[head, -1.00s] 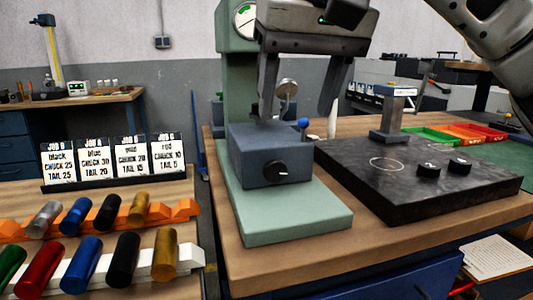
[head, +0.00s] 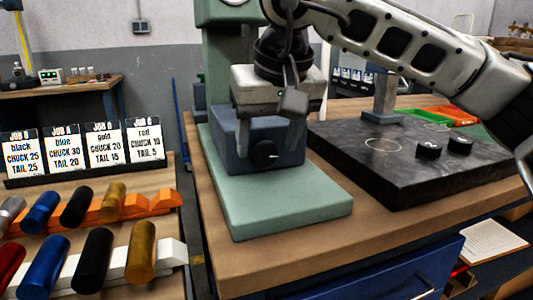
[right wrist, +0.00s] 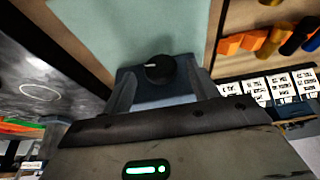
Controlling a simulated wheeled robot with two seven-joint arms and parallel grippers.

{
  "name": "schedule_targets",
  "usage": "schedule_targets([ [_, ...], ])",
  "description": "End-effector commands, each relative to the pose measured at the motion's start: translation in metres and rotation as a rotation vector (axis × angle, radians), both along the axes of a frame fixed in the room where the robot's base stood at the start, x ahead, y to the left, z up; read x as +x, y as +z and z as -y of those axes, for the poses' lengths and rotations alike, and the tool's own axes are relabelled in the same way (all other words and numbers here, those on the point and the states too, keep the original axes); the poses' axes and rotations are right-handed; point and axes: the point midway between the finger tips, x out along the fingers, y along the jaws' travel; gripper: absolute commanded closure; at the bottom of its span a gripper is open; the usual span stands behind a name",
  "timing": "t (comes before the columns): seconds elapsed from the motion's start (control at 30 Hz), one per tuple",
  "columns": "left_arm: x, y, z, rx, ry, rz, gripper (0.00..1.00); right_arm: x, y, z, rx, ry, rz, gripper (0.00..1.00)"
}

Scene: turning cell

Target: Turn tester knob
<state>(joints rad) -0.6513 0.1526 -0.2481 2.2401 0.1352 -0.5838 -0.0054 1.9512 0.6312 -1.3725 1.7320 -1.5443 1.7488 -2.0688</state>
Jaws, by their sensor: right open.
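The tester is a green machine with a pale green base plate (head: 285,200) and a blue-grey block (head: 283,157) on it. A round black knob (head: 265,151) with a white mark sits on the block's front face. My right gripper (head: 269,146) is open and pointing down, with one finger on each side of the knob in the picture. In the right wrist view, the knob (right wrist: 159,69) shows between and slightly beyond the two spread fingertips (right wrist: 162,82). The fingers appear apart from the knob; their exact depth is unclear. My left gripper is out of view.
A black slab (head: 400,170) with two black dials stands right of the tester on the wooden bench (head: 300,260). Job cards (head: 85,150) and racks of coloured cylinders (head: 95,260) are at left. The base plate before the knob is clear.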

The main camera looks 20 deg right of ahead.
Motion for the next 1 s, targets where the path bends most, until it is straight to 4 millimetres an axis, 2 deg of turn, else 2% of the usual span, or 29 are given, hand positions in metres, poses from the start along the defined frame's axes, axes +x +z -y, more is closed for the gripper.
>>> schedule_targets([
  [0.03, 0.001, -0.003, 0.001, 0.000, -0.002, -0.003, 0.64, 0.003, -0.008, 0.000, -0.001, 0.000, -0.002, 0.41],
  [0.2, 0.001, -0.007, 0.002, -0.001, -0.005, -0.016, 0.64, 0.008, -0.020, 0.000, -0.001, 0.001, -0.001, 0.41],
  [0.53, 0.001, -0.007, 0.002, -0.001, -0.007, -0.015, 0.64, 0.009, -0.022, 0.000, 0.000, 0.001, 0.000, 0.41],
  [0.6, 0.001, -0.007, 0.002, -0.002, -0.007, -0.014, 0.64, 0.009, -0.022, 0.000, 0.000, 0.001, 0.000, 0.60],
  [0.7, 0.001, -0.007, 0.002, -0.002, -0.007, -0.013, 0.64, 0.009, -0.022, 0.000, 0.000, 0.001, 0.000, 0.84],
  [0.87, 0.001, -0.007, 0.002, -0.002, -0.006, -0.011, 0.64, 0.009, -0.022, 0.000, 0.023, 0.000, -0.003, 0.83],
  [1.0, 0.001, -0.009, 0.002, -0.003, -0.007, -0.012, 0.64, 0.009, -0.025, 0.002, 0.148, -0.001, -0.010, 0.83],
])
